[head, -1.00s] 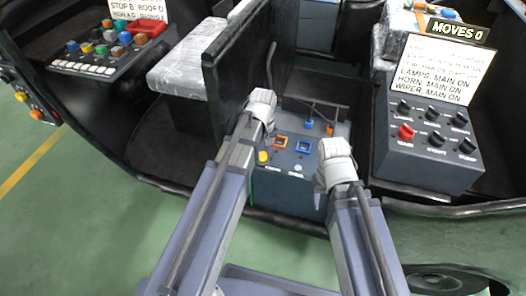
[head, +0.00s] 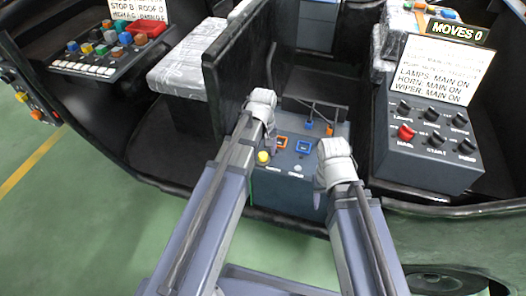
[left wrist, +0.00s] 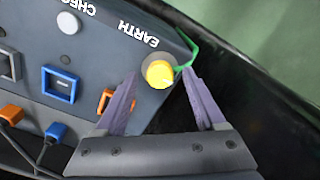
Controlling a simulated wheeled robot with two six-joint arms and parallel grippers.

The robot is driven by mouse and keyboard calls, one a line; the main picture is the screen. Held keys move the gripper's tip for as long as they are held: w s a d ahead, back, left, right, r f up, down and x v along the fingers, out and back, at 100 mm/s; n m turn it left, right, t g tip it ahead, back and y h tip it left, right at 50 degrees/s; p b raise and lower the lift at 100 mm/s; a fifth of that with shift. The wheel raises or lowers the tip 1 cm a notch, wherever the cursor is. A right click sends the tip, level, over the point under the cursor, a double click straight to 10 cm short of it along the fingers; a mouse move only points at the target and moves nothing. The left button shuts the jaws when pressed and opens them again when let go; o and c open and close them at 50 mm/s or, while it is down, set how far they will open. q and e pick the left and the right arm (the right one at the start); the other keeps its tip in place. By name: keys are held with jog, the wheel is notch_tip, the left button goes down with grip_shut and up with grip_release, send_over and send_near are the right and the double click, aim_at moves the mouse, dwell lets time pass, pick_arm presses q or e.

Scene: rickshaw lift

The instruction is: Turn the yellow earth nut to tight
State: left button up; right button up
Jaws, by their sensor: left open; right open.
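The yellow earth nut (head: 263,156) is on the grey box with the blue and orange sockets. In the left wrist view the round yellow nut (left wrist: 158,73) sits beside the word EARTH, with a green wire (left wrist: 190,48) next to it. My left gripper (left wrist: 160,82) is open, its two fingers pointing at the nut, one to each side in the picture. I cannot tell how deep the fingertips reach. My right gripper (head: 334,165) is over the right side of the box, empty as far as I see; its fingers are mostly hidden in the head view.
The box has a blue square socket (left wrist: 60,84), an orange socket (head: 281,142) and plugs with cables. A black panel (head: 228,75) stands left of it. A knob console (head: 428,165) with a sign stands to the right. Green floor lies in front.

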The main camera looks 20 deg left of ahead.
aim_at(264, 156)
pick_arm(q)
notch_tip(264, 156, up, 8)
jog(key=p, duration=0.7)
jog(key=shift+f, duration=0.15)
jog(key=shift+s+d+f, duration=0.1)
jog(key=shift+s+d, duration=0.1)
jog(key=s+d+m+y, duration=0.1)
jog(key=s+d+m, duration=0.9)
jog(key=s, duration=0.3)
notch_tip(264, 156, up, 18)
jog(key=p, duration=1.8)
